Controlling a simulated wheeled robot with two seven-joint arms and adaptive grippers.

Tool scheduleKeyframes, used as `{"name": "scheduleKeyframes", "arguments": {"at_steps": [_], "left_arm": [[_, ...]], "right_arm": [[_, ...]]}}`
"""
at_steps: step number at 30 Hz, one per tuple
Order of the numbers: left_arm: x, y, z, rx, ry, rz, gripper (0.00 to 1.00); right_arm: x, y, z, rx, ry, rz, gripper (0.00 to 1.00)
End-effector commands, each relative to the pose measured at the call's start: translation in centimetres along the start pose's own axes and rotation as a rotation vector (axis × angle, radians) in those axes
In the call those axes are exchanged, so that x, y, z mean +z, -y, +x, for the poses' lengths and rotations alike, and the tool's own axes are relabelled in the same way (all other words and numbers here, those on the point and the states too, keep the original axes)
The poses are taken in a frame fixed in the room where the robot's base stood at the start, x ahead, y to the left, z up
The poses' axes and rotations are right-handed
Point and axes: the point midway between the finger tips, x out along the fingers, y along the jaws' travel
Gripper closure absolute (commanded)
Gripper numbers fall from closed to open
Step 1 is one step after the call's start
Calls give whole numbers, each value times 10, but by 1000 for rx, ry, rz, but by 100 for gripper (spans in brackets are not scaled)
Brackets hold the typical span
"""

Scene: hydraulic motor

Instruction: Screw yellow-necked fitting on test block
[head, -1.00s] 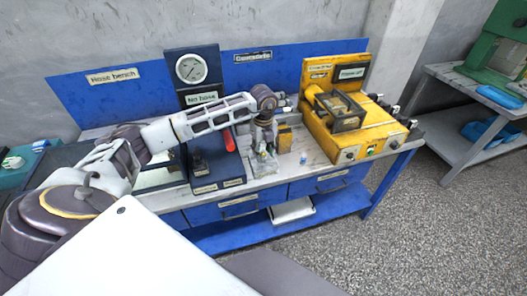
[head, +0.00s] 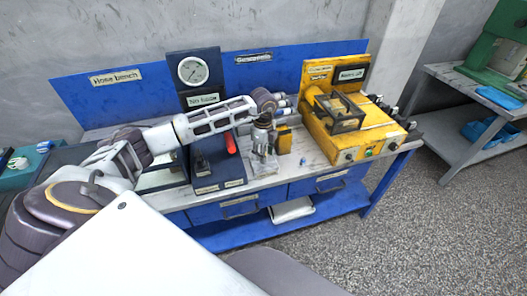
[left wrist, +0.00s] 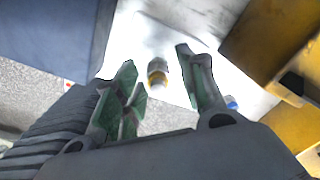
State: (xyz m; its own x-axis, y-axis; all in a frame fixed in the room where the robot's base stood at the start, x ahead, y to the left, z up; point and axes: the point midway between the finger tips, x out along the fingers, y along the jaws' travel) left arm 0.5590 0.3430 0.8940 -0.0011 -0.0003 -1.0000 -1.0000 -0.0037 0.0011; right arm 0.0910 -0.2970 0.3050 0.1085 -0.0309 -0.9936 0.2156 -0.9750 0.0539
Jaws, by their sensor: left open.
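My left gripper (head: 263,147) is above the bench top in the head view, pointing down, with its fingers apart. In the left wrist view its two green-padded fingers (left wrist: 155,58) stand open. A small grey fitting with a yellow neck (left wrist: 158,72) shows between them, and neither finger visibly touches it. The gripper partly hides the fitting in the head view. My right gripper is not in view.
A small blue-topped part (head: 303,161) stands on the bench (head: 322,171) to the right. A yellow machine (head: 353,140) is further right. A dark stand with a gauge (head: 193,70) and a red handle (head: 231,143) are at the left.

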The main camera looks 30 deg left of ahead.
Motion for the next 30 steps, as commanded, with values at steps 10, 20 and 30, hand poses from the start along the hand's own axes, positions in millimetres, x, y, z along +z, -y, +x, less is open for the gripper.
{"name": "scheduleKeyframes", "arguments": {"at_steps": [10,20,30], "left_arm": [[0,0,-1,0,-1,-202,60],[1,0,0,0,-1,-255,60],[-1,-2,0,0,0,-253,60]], "right_arm": [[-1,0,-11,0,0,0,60],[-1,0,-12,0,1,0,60],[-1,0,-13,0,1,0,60]]}}
